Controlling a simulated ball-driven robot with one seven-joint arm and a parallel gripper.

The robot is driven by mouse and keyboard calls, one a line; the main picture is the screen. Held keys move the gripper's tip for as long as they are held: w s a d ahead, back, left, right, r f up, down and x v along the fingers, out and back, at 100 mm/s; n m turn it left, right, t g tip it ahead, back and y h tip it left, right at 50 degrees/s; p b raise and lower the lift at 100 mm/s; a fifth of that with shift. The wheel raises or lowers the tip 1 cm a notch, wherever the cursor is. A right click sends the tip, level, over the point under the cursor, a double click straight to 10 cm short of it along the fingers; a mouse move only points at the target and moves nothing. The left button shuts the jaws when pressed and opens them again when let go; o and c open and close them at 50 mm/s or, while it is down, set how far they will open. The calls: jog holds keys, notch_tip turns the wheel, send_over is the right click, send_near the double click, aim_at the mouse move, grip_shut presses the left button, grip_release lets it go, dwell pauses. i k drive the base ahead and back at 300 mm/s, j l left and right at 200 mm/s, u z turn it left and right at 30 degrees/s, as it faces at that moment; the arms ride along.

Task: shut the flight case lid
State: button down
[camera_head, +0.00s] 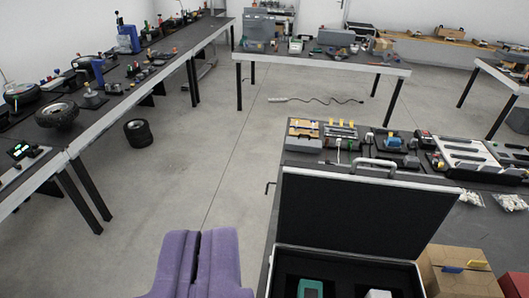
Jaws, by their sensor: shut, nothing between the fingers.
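The flight case (346,262) stands at the bottom right on a dark workbench, with its lid (350,215) raised and its black lining facing me. A grey handle (373,164) shows at the lid's top edge. Part of a green and white item (310,288) shows inside the case base; the front of the base is cut off by the picture's bottom edge. My purple gripper (201,240) is at the bottom centre, shut and empty. In the picture it is left of the case and apart from it.
A brown box (458,272) sits right of the case. Tools and trays crowd the bench behind the lid. A long bench (110,85) runs along the left, and another table (320,58) stands at the back.

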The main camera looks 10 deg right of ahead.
aim_at(352, 209)
jog(key=i+j+z, duration=0.1)
jog(key=j, duration=0.4)
jog(key=i+j, duration=0.2)
jog(key=j, duration=0.25)
jog(key=i+j+z, duration=0.15)
jog(key=j, duration=0.35)
jog(key=j+z, duration=0.1)
jog(key=j, duration=0.4)
jog(key=i+j+z, duration=0.15)
jog(key=i, duration=0.35)
jog(key=i+j+z, duration=0.15)
jog(key=i+j, duration=0.25)
jog(key=i+l, duration=0.5)
jog(key=i, duration=0.2)
jog(key=l+z, duration=0.05)
